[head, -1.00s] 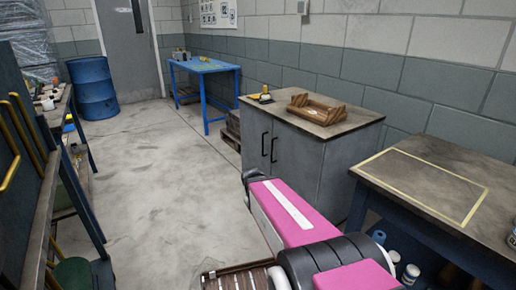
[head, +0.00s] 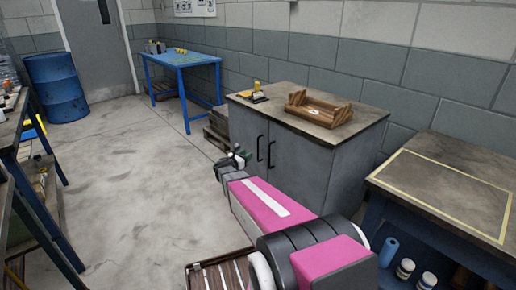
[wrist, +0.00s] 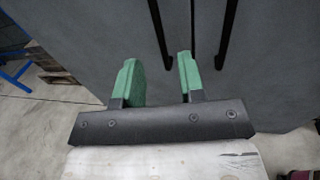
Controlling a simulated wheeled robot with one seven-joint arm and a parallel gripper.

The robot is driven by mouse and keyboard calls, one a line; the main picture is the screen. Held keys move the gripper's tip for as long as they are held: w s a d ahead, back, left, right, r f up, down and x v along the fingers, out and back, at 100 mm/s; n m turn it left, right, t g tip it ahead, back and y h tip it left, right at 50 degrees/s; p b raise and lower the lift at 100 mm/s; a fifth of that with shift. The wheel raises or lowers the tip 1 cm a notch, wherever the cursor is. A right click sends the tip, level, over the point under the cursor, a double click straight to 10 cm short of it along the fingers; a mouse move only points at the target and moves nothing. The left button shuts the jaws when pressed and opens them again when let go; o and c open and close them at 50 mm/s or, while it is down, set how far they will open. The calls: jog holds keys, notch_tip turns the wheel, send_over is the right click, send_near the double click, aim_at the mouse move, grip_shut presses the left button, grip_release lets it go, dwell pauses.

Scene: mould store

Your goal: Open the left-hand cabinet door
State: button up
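The grey cabinet (head: 330,165) has two closed doors, each with a black vertical handle. The left-hand door (head: 243,128) carries the left handle (head: 259,148), close to the centre seam; the right handle (head: 271,155) is beside it. My gripper (head: 240,156) is in front of the left-hand door. In the wrist view, my gripper (wrist: 157,60) has its green fingers apart and nothing shut between them. There the left handle (wrist: 159,35) appears in line with the gap between the fingers, its lower end near the fingertips. I cannot tell whether they touch.
A workbench (head: 450,185) stands at the right, a blue table (head: 185,58) behind. A dark bench (head: 25,150) is at the left. Open floor lies left of the cabinet.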

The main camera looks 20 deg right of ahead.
jog(key=w, duration=0.1)
send_over(258, 159)
jog(key=shift+w+d, duration=0.1)
jog(key=shift+w, duration=0.2)
dwell(0.3)
grip_shut()
